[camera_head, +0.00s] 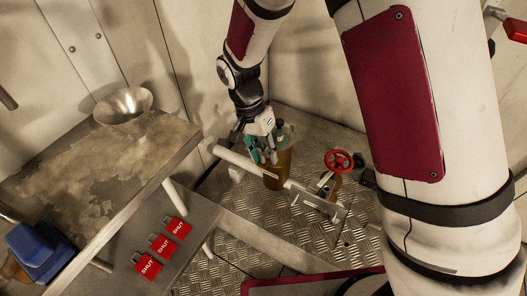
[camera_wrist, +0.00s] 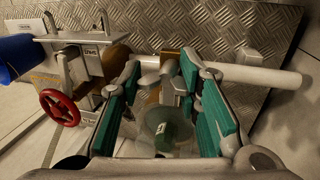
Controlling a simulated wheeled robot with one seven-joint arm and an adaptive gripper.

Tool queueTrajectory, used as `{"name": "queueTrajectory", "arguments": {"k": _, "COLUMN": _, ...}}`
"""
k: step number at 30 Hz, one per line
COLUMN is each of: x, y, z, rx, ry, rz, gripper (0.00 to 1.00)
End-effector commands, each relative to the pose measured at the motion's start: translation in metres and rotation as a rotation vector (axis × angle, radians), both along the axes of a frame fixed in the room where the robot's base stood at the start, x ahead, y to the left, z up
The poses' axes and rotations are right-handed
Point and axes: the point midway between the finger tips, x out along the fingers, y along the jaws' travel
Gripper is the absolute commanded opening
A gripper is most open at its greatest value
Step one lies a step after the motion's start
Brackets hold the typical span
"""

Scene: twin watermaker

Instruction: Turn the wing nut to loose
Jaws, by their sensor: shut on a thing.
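An amber cylindrical housing (camera_head: 278,168) stands upright by a pale pipe (camera_head: 238,161) at the back of the metal floor. My gripper (camera_head: 262,152), with teal finger pads, reaches down at its top. In the wrist view my gripper (camera_wrist: 160,90) has its fingers on either side of a translucent round top (camera_wrist: 155,120) with a small dark green piece (camera_wrist: 170,133) in its middle. The wing nut's wings are not clearly visible. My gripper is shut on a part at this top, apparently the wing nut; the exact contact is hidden.
A red handwheel (camera_head: 339,161) stands close on the right, with metal brackets. A worn table with a metal funnel (camera_head: 124,106) is at left. Several red SHUT tags (camera_head: 162,245) lie on a lower shelf. A wall stands close behind.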

Motion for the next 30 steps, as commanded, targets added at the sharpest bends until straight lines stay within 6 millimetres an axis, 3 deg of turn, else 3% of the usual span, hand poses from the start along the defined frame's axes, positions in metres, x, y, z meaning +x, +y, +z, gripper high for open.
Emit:
{"name": "queueTrajectory", "arguments": {"k": 14, "x": 0.0028, "y": 0.0046, "z": 0.0007, "rx": 0.008, "ry": -0.010, "rz": 0.125, "gripper": 0.03}}
{"name": "queueTrajectory", "arguments": {"k": 30, "x": 0.0022, "y": 0.0063, "z": 0.0007, "rx": 0.010, "ry": -0.010, "rz": 0.613, "gripper": 0.03}}
